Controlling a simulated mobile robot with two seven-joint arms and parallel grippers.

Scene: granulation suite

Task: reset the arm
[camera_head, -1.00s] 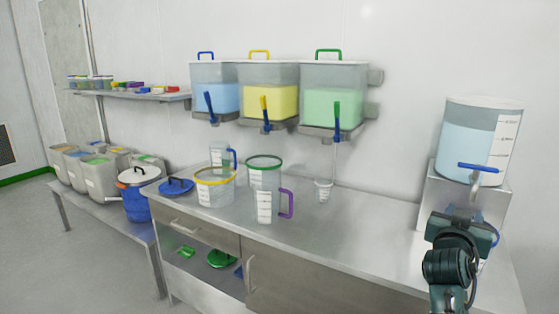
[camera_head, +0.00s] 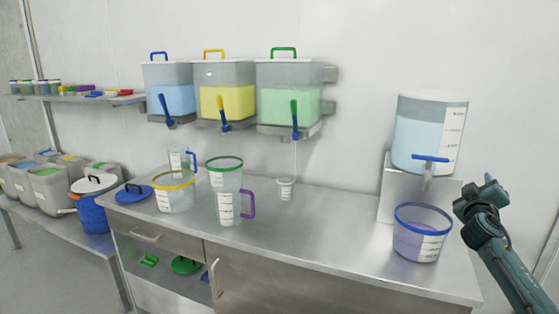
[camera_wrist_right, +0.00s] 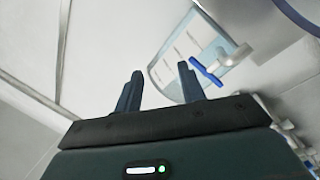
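My right gripper (camera_head: 476,194) is raised at the right of the head view, just right of the big clear dispenser and above the blue-rimmed container. In the right wrist view its two fingers (camera_wrist_right: 160,72) stand apart with nothing between them. The dispenser (camera_head: 430,130) holds pale blue liquid and has a blue tap; it also shows in the wrist view (camera_wrist_right: 190,50), behind the fingers. The blue-rimmed clear container (camera_head: 420,240) stands on the bench below the tap, with purplish contents. My left gripper is not in view.
The steel bench (camera_head: 330,235) is bare in the middle. A green-rimmed jug (camera_head: 228,195), a yellow-rimmed container (camera_head: 174,196) and a small cup (camera_head: 286,190) stand on it. Three wall hoppers, including the green one (camera_head: 290,100), hang above. A blue lidded bucket (camera_head: 94,215) is at left.

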